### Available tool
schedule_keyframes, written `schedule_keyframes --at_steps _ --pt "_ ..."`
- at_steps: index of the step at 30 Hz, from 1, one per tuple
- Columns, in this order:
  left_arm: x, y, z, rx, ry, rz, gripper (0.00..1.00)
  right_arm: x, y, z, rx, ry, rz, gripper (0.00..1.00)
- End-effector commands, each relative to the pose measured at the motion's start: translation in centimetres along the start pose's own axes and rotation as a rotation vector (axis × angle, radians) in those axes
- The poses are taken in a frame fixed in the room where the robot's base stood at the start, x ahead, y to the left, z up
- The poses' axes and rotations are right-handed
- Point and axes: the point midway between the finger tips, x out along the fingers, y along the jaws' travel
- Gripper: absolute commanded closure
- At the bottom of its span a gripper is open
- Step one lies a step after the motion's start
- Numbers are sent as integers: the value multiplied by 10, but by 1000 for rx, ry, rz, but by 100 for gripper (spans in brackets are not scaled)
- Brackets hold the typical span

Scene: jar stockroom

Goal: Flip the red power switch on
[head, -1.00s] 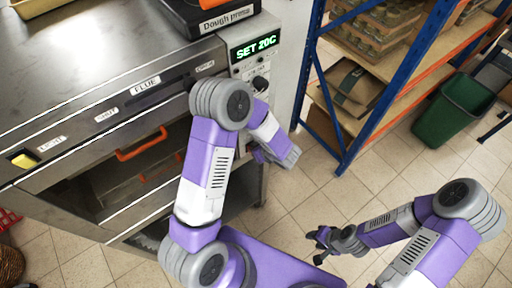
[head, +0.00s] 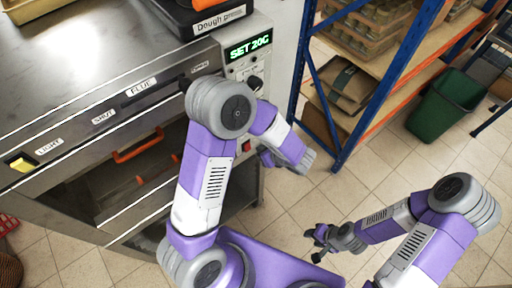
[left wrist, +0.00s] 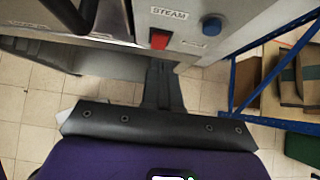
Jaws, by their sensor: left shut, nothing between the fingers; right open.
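The red power switch (left wrist: 159,39) is on the pale front panel of the oven, below the STEAM label in the left wrist view. In the head view a small red part of it (head: 246,147) shows beside my left arm. I cannot tell its on or off position. My left gripper (left wrist: 163,68) is shut and empty, its fingers pointing toward the panel just below the switch. I see no clear contact. In the head view the left gripper (head: 265,157) is partly hidden by my arm. My right gripper (head: 318,241) is open and empty over the floor.
A blue button (left wrist: 211,26) sits right of the switch. The panel has a green display (head: 249,46) and a dark knob (head: 254,83) above. A blue-posted shelf (head: 352,130) stands to the right, with a green bin (head: 446,108) beyond. Tiled floor lies open between.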

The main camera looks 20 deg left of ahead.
Motion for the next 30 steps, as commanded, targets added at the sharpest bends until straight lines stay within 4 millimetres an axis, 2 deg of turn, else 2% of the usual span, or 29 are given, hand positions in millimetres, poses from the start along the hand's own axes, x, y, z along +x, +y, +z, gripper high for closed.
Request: schedule_keyframes --at_steps 1,3,10,30 --pt "-13 -1 4 -1 -1 -5 100 -2 -1 0 0 0 0 57" --pt "-26 -1 7 -1 0 -5 100 -3 -1 0 0 0 0 57" --pt "-53 0 13 0 0 -1 100 -5 -2 0 0 0 0 57" --pt "-57 0 14 1 1 1 100 -5 -2 0 0 0 0 57"
